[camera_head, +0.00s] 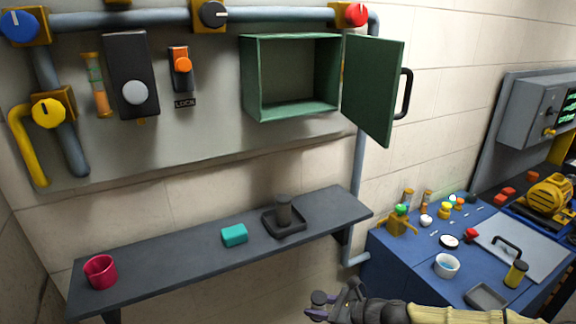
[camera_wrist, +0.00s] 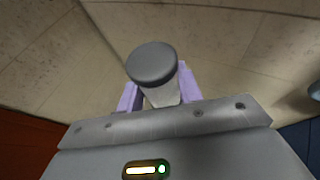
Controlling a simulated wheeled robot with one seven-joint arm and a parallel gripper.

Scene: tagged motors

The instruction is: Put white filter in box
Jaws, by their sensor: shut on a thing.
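The white filter shows in the wrist view as a pale body (camera_wrist: 162,97) under a round grey cap (camera_wrist: 152,62). My gripper (camera_wrist: 160,90) is shut on it, with a purple finger on each side. In the head view my gripper (camera_head: 319,305) is low in the middle, in front of the shelf and below the box; I cannot make out the filter clearly there. The green box (camera_head: 250,80) is on the wall panel. Its door (camera_head: 373,90), with a black handle, stands open to the right, and its inside looks empty.
A dark shelf (camera_head: 185,256) below the panel holds a red cup (camera_head: 100,272), a teal block (camera_head: 234,235) and a grey cylinder (camera_head: 284,210) in a black tray (camera_head: 270,224). A cluttered blue bench (camera_head: 395,262) stands right. The open door juts out beside the box.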

